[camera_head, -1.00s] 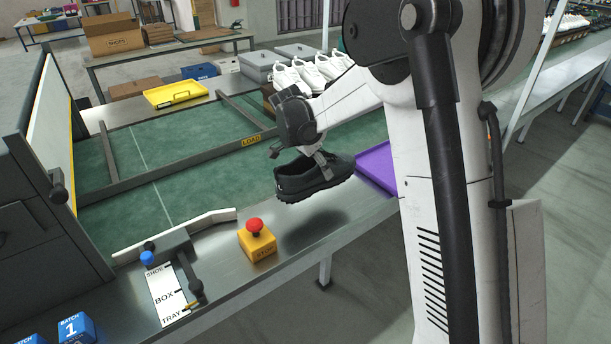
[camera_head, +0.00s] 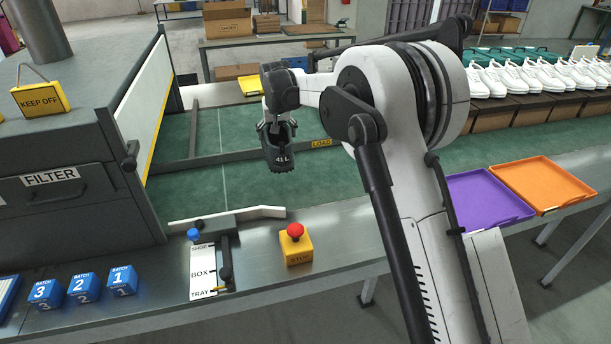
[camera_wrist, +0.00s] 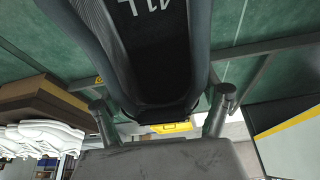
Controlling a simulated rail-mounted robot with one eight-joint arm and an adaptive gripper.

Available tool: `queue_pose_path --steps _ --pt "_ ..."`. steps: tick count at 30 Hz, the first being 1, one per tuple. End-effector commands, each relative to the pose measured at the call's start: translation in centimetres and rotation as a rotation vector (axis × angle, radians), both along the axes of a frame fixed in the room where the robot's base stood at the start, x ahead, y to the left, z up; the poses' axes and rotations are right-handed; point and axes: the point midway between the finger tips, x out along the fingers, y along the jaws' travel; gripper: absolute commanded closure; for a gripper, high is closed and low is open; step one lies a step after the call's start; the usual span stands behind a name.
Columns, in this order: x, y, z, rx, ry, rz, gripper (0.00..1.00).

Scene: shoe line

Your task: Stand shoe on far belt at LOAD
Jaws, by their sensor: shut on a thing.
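My gripper (camera_head: 276,124) is shut on a black shoe (camera_head: 279,157) and holds it over the green belt. In the head view the shoe shows nearly end-on, marked "41 L". In the wrist view the shoe (camera_wrist: 152,60) hangs between my two fingers, its marking upside down. The yellow LOAD label (camera_head: 321,143) sits on the dark divider bar, to the right of the shoe. The far belt (camera_head: 208,124) is the green strip beyond that bar. From the head view I cannot tell how high the shoe is above the surface.
A red STOP button on a yellow box (camera_head: 297,246) and a white guide rail (camera_head: 232,215) lie on the near side. A purple tray (camera_head: 487,199) and an orange tray (camera_head: 542,184) are at right. White shoes (camera_head: 530,76) line the back right. A dark FILTER housing (camera_head: 62,185) stands left.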

Motion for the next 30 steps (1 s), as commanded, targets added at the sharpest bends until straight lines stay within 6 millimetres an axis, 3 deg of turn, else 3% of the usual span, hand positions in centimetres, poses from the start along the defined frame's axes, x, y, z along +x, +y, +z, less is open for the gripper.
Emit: queue_pose_path --steps 5,21,30 --pt "0.5 1.6 0.1 0.000 0.000 0.070 0.70" --pt "6.6 -5.6 -5.6 -0.001 0.000 0.072 0.70" --pt "7.8 -7.0 -6.9 -0.001 0.000 0.074 0.70"
